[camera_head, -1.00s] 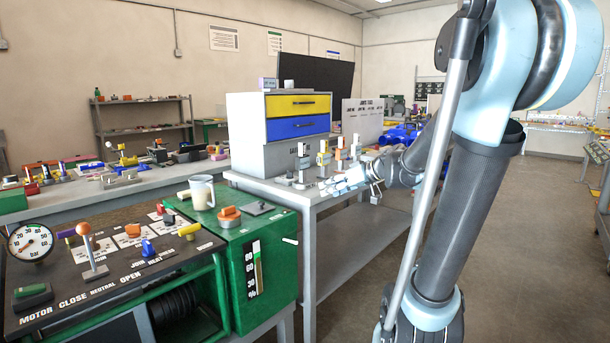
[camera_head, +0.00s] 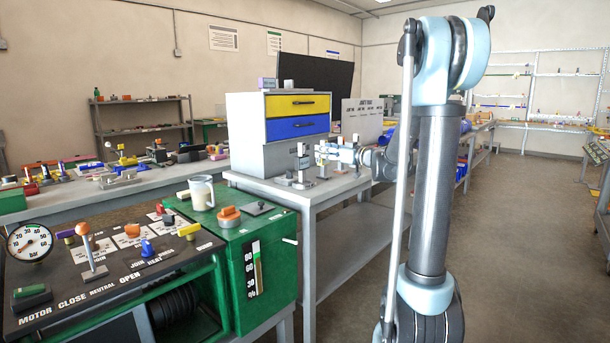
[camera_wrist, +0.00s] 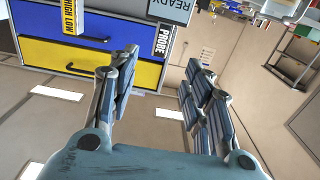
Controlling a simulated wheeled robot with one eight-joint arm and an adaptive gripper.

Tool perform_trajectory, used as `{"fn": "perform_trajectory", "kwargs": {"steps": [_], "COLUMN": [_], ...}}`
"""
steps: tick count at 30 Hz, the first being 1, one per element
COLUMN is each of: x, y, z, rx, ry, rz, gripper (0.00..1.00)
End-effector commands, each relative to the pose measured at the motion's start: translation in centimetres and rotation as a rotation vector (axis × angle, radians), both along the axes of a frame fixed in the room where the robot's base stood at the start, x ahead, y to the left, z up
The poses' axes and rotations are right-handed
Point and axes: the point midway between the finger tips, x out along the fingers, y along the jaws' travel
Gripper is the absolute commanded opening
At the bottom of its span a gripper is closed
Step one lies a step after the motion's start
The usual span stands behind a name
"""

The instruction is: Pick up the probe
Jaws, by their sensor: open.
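In the head view my gripper (camera_head: 327,152) is level with the upper parts of the small stands on the grey bench (camera_head: 318,197). One grey stand (camera_head: 302,174) is just left of it. I cannot tell in the head view which stand bears the PROBE block, as my gripper covers part of the row.
A yellow HIGH LOW block (camera_wrist: 68,16) and a grey READY sign (camera_wrist: 170,10) are near the PROBE block in the wrist view. A green control cart (camera_head: 268,225) is in front.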

Motion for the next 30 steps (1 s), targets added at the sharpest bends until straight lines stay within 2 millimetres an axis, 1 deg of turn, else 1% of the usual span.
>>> {"fn": "perform_trajectory", "kwargs": {"steps": [1, 9, 13, 22, 30], "x": [0.5, 3.4, 4.3, 5.2, 7.3], "y": [0.9, 4.6, 5.8, 6.9, 9.7], "z": [0.0, 0.0, 0.0, 0.0, 0.0], "rx": [0.000, -0.001, 0.000, 0.000, 0.000], "ry": [0.000, 0.001, 0.001, 0.001, 0.001], "rz": [0.004, 0.004, 0.003, 0.002, 0.004], "gripper": [0.45, 0.45, 0.45, 0.45, 0.45]}}
